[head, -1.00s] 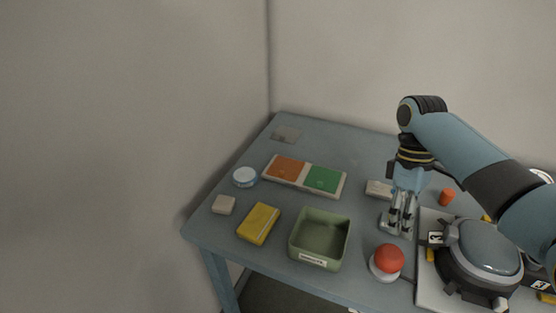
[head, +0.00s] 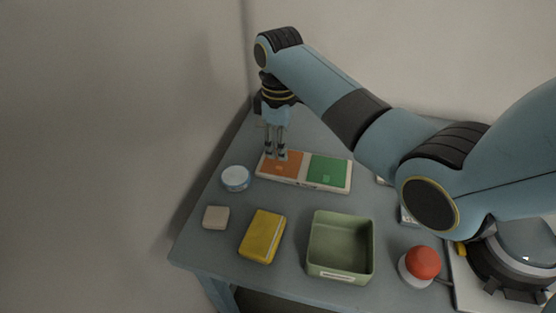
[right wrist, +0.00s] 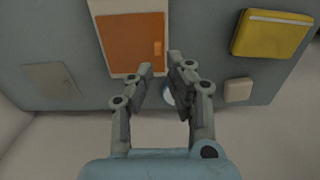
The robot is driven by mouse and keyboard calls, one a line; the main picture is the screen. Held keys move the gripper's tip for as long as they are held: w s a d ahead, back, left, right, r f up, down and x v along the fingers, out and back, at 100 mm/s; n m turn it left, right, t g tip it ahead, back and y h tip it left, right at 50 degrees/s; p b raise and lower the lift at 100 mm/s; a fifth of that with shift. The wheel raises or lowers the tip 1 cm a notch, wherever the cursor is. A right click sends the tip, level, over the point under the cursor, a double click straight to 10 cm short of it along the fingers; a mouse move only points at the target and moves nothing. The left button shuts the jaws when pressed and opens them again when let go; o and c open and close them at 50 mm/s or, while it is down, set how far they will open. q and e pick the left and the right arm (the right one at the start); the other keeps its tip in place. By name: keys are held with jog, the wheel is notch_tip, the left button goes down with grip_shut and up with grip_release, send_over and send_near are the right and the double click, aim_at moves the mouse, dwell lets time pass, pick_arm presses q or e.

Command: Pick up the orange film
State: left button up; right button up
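The orange film (head: 293,167) is a flat square in the left half of a pale two-part tray (head: 306,185), with a green square (head: 329,171) in the other half. In the right wrist view the orange film (right wrist: 125,45) lies flat, with a small lighter orange tab at its edge. My right gripper (head: 276,156) points down over the film's left side in the head view. In the right wrist view its fingers (right wrist: 161,68) are parted with nothing between them, near the tab. I cannot tell whether they touch the film. My left gripper is not in view.

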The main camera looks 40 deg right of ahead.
aim_at(277, 167)
jog(key=shift+w+f, duration=0.2)
jog(key=shift+f, duration=0.65)
notch_tip(277, 167, down, 4)
jog(key=shift+w+r, duration=0.1)
jog(key=shift+r, duration=0.05)
jog(key=shift+f, duration=0.45)
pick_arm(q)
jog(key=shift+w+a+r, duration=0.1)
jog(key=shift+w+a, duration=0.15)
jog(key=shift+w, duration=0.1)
pick_arm(e)
jog(key=shift+c, duration=1.2)
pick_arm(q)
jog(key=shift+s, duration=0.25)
pick_arm(e)
grip_shut()
